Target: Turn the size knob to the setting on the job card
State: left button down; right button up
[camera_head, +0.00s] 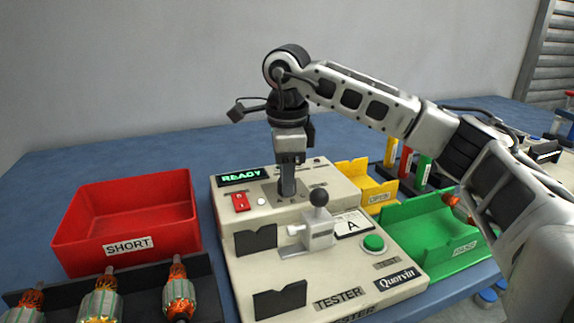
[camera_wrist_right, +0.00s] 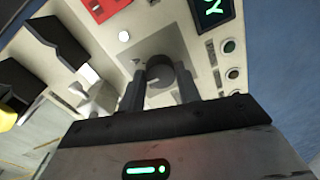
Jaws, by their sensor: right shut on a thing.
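The tester (camera_head: 330,268) stands on the blue table, and its display reads READY (camera_head: 246,177). The job card (camera_head: 352,224) on it shows the letter A. My right gripper (camera_head: 288,190) points down at the tester's upper panel, over the knob plate. My left gripper is not in view.
A red SHORT bin (camera_head: 125,215) stands left of the tester, with several copper-wound armatures (camera_head: 101,298) in front. Yellow (camera_head: 368,185) and green (camera_head: 440,235) bins stand to the right. A lever with a black ball (camera_head: 319,199) and a green button (camera_head: 373,243) rise near my right gripper.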

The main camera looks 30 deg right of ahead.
jog(key=m+p, duration=0.2)
jog(key=m, duration=0.2)
jog(key=shift+r+m, duration=0.1)
jog(key=shift+m, duration=0.7)
jog(key=shift+m+p, duration=0.55)
jog(key=shift+m, duration=0.35)
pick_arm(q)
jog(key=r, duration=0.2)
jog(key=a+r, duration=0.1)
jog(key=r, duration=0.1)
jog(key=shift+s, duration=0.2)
pick_arm(e)
jog(key=shift+m, duration=0.5)
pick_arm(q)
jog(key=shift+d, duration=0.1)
pick_arm(e)
jog(key=o, duration=1)
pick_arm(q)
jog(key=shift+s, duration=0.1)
